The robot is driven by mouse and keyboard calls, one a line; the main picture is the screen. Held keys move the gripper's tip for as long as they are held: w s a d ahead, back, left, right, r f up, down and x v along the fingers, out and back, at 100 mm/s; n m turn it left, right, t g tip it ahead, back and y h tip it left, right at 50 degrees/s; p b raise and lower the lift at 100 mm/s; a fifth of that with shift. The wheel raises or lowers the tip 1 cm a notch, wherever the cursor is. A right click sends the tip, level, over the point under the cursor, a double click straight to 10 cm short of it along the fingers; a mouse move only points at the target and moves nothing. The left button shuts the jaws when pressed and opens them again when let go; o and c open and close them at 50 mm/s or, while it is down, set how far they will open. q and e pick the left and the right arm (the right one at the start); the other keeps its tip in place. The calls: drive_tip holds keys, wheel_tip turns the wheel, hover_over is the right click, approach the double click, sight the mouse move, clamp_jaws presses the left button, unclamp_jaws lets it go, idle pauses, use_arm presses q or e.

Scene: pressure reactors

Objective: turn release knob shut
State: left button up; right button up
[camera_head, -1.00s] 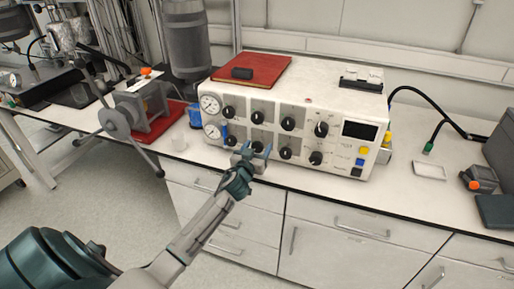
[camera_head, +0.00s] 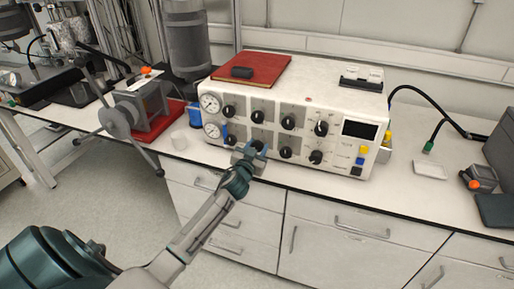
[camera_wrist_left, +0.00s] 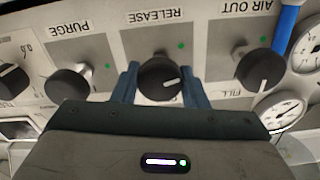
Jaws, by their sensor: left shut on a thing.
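The release knob (camera_wrist_left: 160,77) is a round black knob under the upside-down RELEASE label in the left wrist view. Its white mark points to the right in that view, and a green dot is on the panel near it. My left gripper (camera_wrist_left: 158,88) has one blue finger on each side of the knob and is shut on it. In the head view, my left gripper (camera_head: 252,149) is at the lower row of the white control box (camera_head: 345,152) and partly covers the knob. My right gripper is not in view.
In the left wrist view, the purge knob (camera_wrist_left: 68,83) and the air out knob (camera_wrist_left: 257,71) flank the release knob closely. Pressure gauges (camera_head: 210,103) are at the box's left end. A red book (camera_head: 262,68) lies on top. Cabinets are below the counter.

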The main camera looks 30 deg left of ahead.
use_arm(q)
drive_tip(key=m, duration=0.4)
drive_tip(key=shift+m+p, duration=0.3)
drive_tip(key=shift+p, duration=0.05)
drive_tip(key=m+p, duration=0.1)
drive_tip(key=m, duration=0.4)
drive_tip(key=m+p, duration=0.2)
drive_tip(key=m, duration=0.4)
drive_tip(key=m+p, duration=0.1)
drive_tip(key=m, duration=0.4)
drive_tip(key=shift+p, duration=0.3)
drive_tip(key=shift+m, duration=0.3)
drive_tip(key=shift+f, duration=0.1)
drive_tip(key=o, duration=1)
drive_tip(key=shift+c, duration=0.2)
drive_tip(key=shift+s, duration=0.1)
